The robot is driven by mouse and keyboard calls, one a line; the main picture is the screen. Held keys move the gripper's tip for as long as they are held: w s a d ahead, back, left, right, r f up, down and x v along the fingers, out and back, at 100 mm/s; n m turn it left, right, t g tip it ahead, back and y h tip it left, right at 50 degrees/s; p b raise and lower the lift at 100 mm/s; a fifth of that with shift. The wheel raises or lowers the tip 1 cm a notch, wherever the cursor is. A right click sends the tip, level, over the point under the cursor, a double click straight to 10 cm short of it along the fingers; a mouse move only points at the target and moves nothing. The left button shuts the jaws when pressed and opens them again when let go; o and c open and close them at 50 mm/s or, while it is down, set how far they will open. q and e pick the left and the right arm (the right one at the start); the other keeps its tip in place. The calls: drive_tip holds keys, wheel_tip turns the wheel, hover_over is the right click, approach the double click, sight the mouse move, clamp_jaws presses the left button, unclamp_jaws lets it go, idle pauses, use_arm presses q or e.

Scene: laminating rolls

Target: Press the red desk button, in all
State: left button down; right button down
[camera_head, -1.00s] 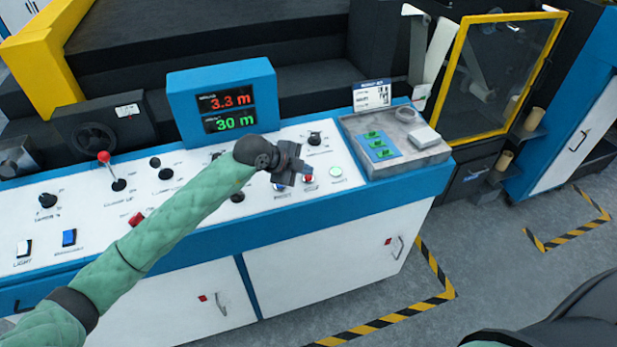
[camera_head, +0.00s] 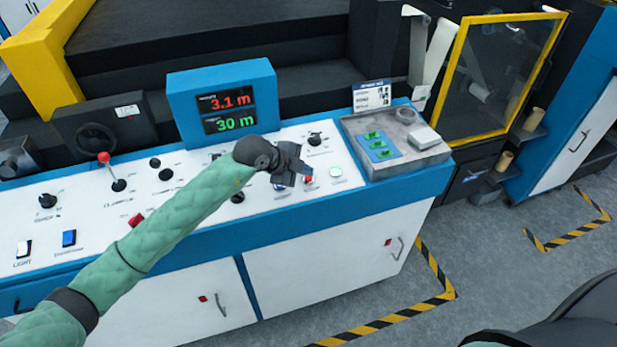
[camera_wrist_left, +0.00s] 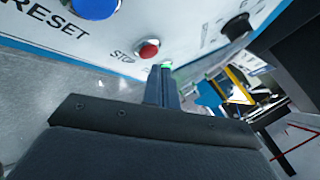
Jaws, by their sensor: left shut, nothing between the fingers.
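The red button (camera_head: 309,180), labelled STOP in the left wrist view (camera_wrist_left: 149,49), sits on the white sloping desk panel near its right end. My left gripper (camera_head: 303,172) is shut and empty, just over this part of the panel. In the left wrist view its closed fingers (camera_wrist_left: 164,75) point at the panel just right of the red button. I see a gap between fingertips and button there; the exact height is hard to tell.
A blue RESET button (camera_wrist_left: 95,6) and a lit green button (camera_head: 336,171) flank the red one. A black knob (camera_head: 314,139) stands behind. The display box (camera_head: 222,102) reads 3.1 m and 30 m. A grey tray (camera_head: 395,140) lies right.

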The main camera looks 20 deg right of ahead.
idle(0.5)
use_arm(q)
drive_tip(key=shift+f, duration=0.4)
idle(0.3)
drive_tip(key=shift+w+f+b, duration=0.1)
drive_tip(key=shift+f+b, duration=0.25)
drive_tip(key=shift+f, duration=0.05)
idle(0.5)
drive_tip(key=shift+r, duration=0.1)
drive_tip(key=shift+r+p, duration=0.55)
drive_tip(key=shift+r, duration=0.2)
